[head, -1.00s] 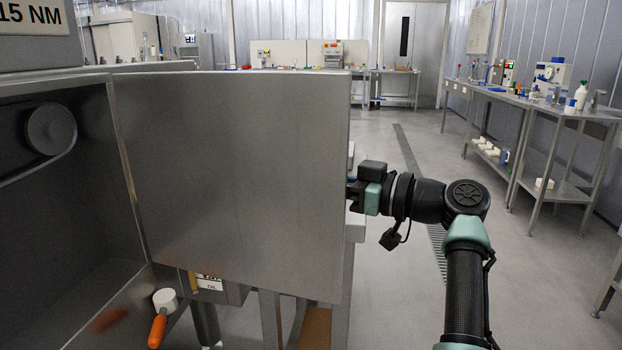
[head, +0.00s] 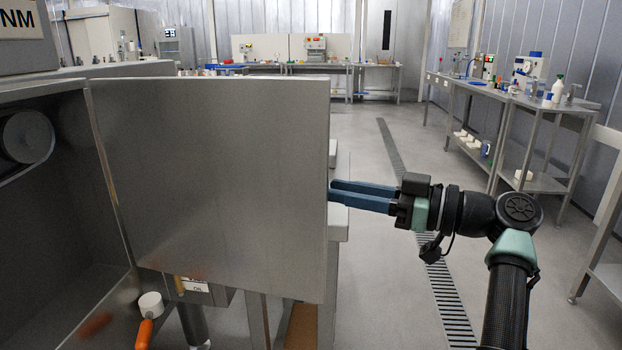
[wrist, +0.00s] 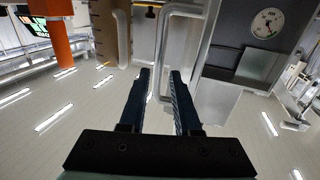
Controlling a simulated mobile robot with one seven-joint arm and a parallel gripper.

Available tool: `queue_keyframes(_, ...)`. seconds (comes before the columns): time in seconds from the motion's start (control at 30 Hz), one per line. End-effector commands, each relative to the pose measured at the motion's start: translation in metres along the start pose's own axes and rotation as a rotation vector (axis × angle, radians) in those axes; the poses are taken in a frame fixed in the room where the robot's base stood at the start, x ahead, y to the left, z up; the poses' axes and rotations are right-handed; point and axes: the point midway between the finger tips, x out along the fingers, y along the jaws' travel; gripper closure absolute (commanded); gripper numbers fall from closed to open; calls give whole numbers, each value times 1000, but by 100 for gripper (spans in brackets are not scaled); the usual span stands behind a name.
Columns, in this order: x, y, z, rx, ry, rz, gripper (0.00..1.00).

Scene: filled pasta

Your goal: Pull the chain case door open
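The chain case door (head: 215,180) is a plain grey metal panel. It stands swung wide open from the case (head: 60,225) at the left, whose dark inside and round wheel (head: 27,137) show. My gripper (head: 332,190) is just right of the door's free edge, its blue fingers apart with nothing seen between them; the tips meet or pass behind that edge in the head view. In the wrist view the fingers (wrist: 160,76) are also apart, with a pale bent bar (wrist: 164,45) beyond them. I cannot tell whether this bar is the door's handle.
An orange-handled lever (head: 145,330) sits low by the case opening. Benches with bottles and instruments (head: 515,105) stand along the right wall, another bench (head: 300,68) at the back. The floor (head: 400,270) right of the door is clear around a drain grate (head: 410,200).

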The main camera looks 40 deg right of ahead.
Motion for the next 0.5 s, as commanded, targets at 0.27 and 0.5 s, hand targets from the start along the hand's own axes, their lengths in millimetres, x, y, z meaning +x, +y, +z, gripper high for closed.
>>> queue_keyframes(0.27, -36, 0, 0, -1, 0, 0, 69)
queue_keyframes(0.5, -39, 0, 0, -1, 0, -2, 69)
